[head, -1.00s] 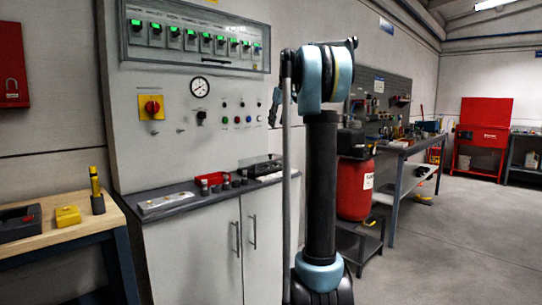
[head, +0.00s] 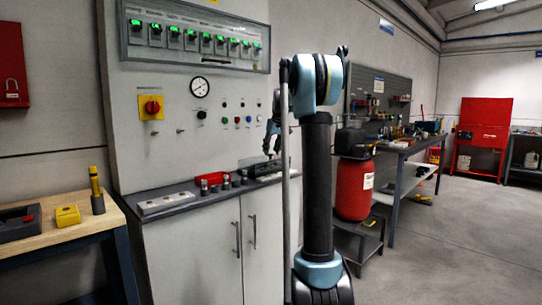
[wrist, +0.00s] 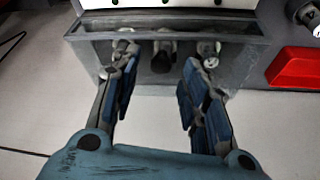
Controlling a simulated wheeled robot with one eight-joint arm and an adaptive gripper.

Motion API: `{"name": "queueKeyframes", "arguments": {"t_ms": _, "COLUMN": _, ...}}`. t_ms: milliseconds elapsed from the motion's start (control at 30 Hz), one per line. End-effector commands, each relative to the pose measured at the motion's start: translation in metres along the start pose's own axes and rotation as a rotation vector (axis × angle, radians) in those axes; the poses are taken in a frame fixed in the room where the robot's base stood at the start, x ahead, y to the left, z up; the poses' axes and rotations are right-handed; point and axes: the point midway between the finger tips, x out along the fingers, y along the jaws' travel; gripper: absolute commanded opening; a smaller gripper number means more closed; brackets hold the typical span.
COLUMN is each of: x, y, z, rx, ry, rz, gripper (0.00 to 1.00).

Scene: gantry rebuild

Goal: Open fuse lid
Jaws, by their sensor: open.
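A dark grey fuse box (head: 268,172) sits at the right end of the panel's ledge in the head view. In the wrist view the fuse box (wrist: 240,68) lies ahead of my gripper, with several cylindrical fuses (wrist: 161,58) showing in it. I cannot clearly tell the lid from the box, or whether it is up or down. My gripper (wrist: 158,72) is open and empty, its two blue-padded fingers apart in front of the box. In the head view my gripper (head: 271,142) hangs just above the box, partly hidden by my arm.
A red tray (wrist: 296,68) is close to the right of the box in the wrist view; the red tray (head: 211,178) also shows on the ledge. Small cylinders (head: 226,181) stand beside it. A pale strip (head: 165,203) lies further left. The cabinet wall (head: 180,90) rises behind.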

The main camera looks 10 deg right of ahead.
Motion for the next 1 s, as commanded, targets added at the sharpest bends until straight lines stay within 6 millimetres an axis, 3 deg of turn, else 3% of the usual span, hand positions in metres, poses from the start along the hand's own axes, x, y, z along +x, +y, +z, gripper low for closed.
{"name": "queueKeyframes", "arguments": {"t_ms": 200, "x": 0.019, "y": 0.0, "z": 0.0, "rx": 0.0, "ry": 0.0, "rz": 0.0, "gripper": 0.41}}
{"name": "queueKeyframes", "arguments": {"t_ms": 533, "x": 0.022, "y": 0.0, "z": 0.0, "rx": 0.001, "ry": 0.0, "rz": 0.0, "gripper": 0.41}}
{"name": "queueKeyframes", "arguments": {"t_ms": 567, "x": 0.022, "y": 0.0, "z": 0.0, "rx": 0.001, "ry": 0.0, "rz": 0.0, "gripper": 0.39}}
{"name": "queueKeyframes", "arguments": {"t_ms": 733, "x": 0.022, "y": 0.0, "z": 0.0, "rx": 0.001, "ry": 0.0, "rz": 0.0, "gripper": 0.0}}
{"name": "queueKeyframes", "arguments": {"t_ms": 1000, "x": 0.021, "y": 0.001, "z": 0.0, "rx": 0.001, "ry": -0.006, "rz": 0.003, "gripper": 0.0}}
